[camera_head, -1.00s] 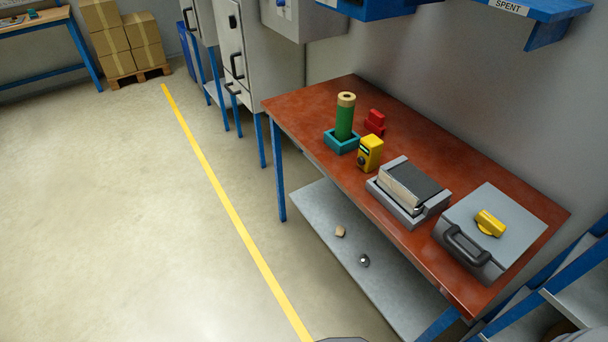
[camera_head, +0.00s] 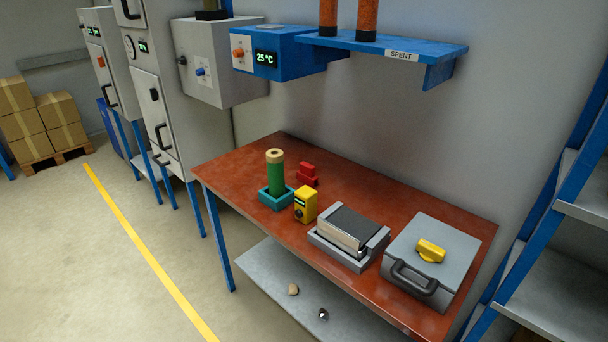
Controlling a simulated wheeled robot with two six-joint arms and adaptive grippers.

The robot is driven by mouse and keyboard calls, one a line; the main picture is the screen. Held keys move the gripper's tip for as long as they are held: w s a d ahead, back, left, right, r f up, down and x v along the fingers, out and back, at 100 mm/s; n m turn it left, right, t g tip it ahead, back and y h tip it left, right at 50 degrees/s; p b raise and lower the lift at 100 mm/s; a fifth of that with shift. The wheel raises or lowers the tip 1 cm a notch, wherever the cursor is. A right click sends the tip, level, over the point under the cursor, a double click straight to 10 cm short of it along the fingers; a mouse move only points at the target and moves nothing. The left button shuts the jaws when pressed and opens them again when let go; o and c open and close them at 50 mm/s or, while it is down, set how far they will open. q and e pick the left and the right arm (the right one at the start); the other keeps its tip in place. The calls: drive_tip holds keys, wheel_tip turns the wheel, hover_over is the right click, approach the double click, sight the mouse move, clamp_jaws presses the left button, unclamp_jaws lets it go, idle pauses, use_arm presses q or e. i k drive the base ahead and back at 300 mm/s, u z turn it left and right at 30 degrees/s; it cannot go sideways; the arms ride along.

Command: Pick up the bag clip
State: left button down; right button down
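I cannot tell for sure which thing is the bag clip. A small red stepped piece (camera_head: 308,175) lies on the red-brown table (camera_head: 400,213), behind a yellow device (camera_head: 305,204) with a dark dial. A yellow piece (camera_head: 431,251) sits on the lid of a grey case (camera_head: 440,262) with a dark handle. On the lower shelf lie a small tan piece (camera_head: 293,289) and a small dark and shiny piece (camera_head: 323,314). Neither of my grippers is in view.
A green cylinder (camera_head: 275,178) stands in a teal holder (camera_head: 270,199). A grey tray (camera_head: 330,249) holds a dark-topped block. A blue shelf (camera_head: 400,47) marked SPENT and a blue 25 °C unit (camera_head: 285,55) hang above.

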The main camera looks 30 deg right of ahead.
sight(306, 174)
drive_tip(key=u, duration=0.45)
drive_tip(key=i, duration=2.7)
drive_tip(key=z, duration=4.15)
